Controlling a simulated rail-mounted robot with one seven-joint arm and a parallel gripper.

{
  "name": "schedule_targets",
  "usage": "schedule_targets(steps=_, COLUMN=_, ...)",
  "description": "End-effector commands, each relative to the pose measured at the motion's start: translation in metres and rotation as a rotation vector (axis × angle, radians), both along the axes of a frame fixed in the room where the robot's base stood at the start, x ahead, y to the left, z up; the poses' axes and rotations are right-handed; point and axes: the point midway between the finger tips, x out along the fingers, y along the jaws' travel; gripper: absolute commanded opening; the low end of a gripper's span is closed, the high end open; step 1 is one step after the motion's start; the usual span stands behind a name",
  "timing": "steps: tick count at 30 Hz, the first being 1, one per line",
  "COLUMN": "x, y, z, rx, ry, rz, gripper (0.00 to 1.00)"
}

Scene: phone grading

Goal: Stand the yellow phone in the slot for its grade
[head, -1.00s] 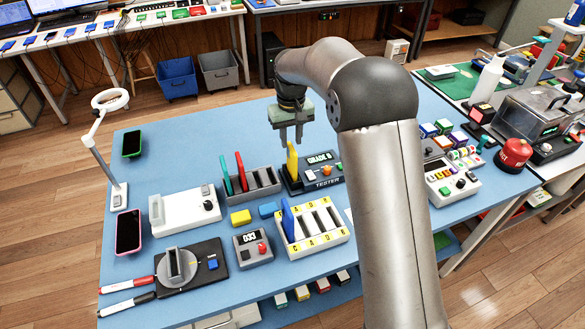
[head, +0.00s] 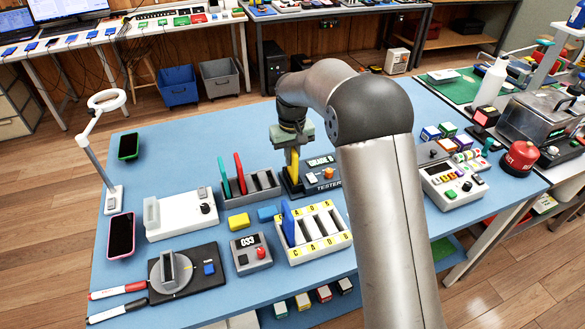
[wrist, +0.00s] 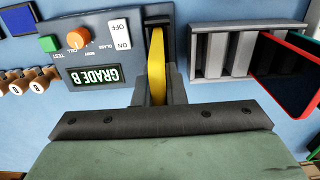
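The yellow phone (head: 294,163) stands upright in the tester (head: 313,179), at the left end of its body. The tester's display reads GRADE B, clear though upside down in the wrist view (wrist: 97,76). My gripper (head: 293,150) is down over the phone's top, with one finger against each side. The wrist view shows the yellow phone (wrist: 157,68) between the fingers with no clear gap. The white grade rack (head: 319,230) with yellow letter labels stands nearer the front; a blue phone (head: 288,222) stands in its left slot, and slots to its right look empty.
A grey rack (head: 264,180) left of the tester holds a red phone (head: 240,173) and a teal one (head: 224,177). Yellow (head: 238,220) and blue (head: 267,213) blocks and a counter box (head: 251,252) reading 033 lie nearby. Two phones lie flat at the left.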

Motion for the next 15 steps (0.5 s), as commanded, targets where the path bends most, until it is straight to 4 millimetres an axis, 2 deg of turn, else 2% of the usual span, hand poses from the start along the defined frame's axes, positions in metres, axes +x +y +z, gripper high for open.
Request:
schedule_targets(steps=5, x=0.000, y=0.000, z=0.004, rx=0.000, ry=-0.001, rz=0.000, gripper=0.00)
schedule_targets(steps=15, x=0.000, y=0.000, z=0.024, rx=0.000, ry=-0.001, rz=0.000, gripper=0.00)
